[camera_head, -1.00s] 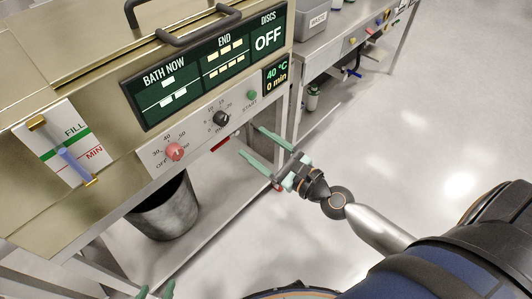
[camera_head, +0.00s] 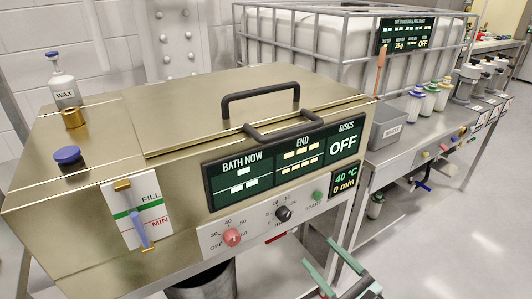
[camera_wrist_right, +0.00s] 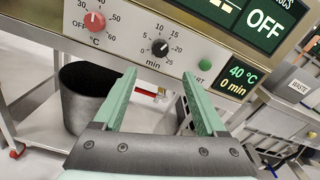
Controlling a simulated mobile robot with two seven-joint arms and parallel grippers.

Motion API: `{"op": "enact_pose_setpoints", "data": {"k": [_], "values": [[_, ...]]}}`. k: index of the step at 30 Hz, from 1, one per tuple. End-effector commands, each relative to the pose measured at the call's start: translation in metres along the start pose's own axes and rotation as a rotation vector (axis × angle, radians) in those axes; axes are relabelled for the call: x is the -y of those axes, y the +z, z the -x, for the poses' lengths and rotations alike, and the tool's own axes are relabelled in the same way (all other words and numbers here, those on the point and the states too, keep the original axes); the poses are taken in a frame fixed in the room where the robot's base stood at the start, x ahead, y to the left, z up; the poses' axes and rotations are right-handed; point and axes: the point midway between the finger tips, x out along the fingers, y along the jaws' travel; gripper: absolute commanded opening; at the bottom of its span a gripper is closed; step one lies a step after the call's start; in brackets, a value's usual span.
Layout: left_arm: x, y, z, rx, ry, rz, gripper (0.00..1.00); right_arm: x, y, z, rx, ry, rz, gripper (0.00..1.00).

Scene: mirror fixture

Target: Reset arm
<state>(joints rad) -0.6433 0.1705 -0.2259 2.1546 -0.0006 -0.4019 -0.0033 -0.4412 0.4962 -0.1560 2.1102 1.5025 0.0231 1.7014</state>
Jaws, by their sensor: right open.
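My right gripper (camera_head: 333,272) is at the bottom of the head view, in front of the metal bath's control panel. Its green fingers are apart with nothing between them, and they also show in the right wrist view (camera_wrist_right: 161,105). The bath (camera_head: 100,180) has a closed lid with black handles, a red knob (camera_head: 232,237), a black knob (camera_head: 283,213) and a green start button (camera_head: 317,195). In the right wrist view the black knob (camera_wrist_right: 160,47) lies beyond the fingertips, apart from them. The display (camera_head: 344,181) reads 40 °C and 0 min. My left gripper is not visible now.
A dark bin (camera_wrist_right: 88,95) stands under the bath. A wax bottle (camera_head: 64,82) and a blue-capped port (camera_head: 69,158) are on the bath's left top. A grey waste box (camera_head: 391,128) and several bottles stand on the right bench. The floor at lower right is clear.

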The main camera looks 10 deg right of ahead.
Motion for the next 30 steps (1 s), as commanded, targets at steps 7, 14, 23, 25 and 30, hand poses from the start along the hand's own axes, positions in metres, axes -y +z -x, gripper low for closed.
{"op": "enact_pose_setpoints", "data": {"k": [7, 14, 23, 25, 30], "values": [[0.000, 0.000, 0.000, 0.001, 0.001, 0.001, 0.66, -0.032, -0.009, 0.007, -0.018, 0.068, 0.469, 0.74], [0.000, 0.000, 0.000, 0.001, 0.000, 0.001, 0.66, -0.081, -0.036, 0.024, -0.039, 0.236, 1.393, 0.74], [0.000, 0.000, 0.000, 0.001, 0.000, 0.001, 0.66, -0.111, -0.078, 0.049, -0.016, 0.555, 2.444, 0.74], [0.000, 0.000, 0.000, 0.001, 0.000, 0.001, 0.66, -0.112, -0.086, 0.055, 0.001, 0.647, 2.648, 0.74], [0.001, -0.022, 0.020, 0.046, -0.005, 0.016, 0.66, -0.102, -0.062, 0.066, 0.011, 0.751, 2.721, 0.74]]}}
